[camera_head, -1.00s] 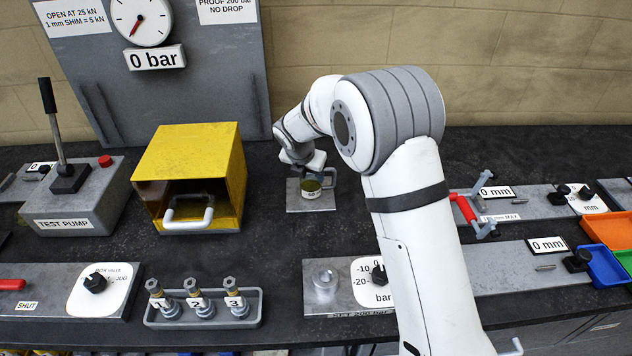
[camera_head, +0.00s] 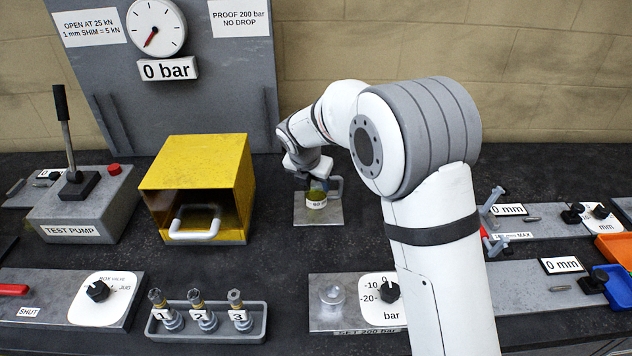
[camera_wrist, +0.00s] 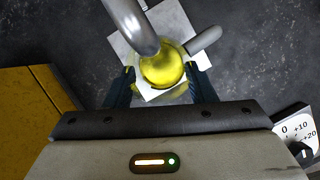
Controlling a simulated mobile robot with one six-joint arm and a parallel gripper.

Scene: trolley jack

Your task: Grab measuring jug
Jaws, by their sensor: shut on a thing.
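The measuring jug (camera_head: 316,199) is a small clear vessel with yellow contents and a white label. It is at the pale square plate (camera_head: 300,217) on the bench, upright as far as I see. In the wrist view the jug (camera_wrist: 162,66) is seen from above, its round yellow inside between my two dark fingers. My gripper (camera_wrist: 164,86) is shut on the jug, one finger on each side. In the head view my gripper (camera_head: 313,183) partly hides the jug's top. I cannot tell whether its base touches the plate.
A test pump (camera_head: 75,212) is further left. A tray (camera_head: 207,332) with numbered fittings and a dial panel (camera_head: 345,320) lie in front. A grey curved tube (camera_wrist: 132,25) overhangs the jug.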

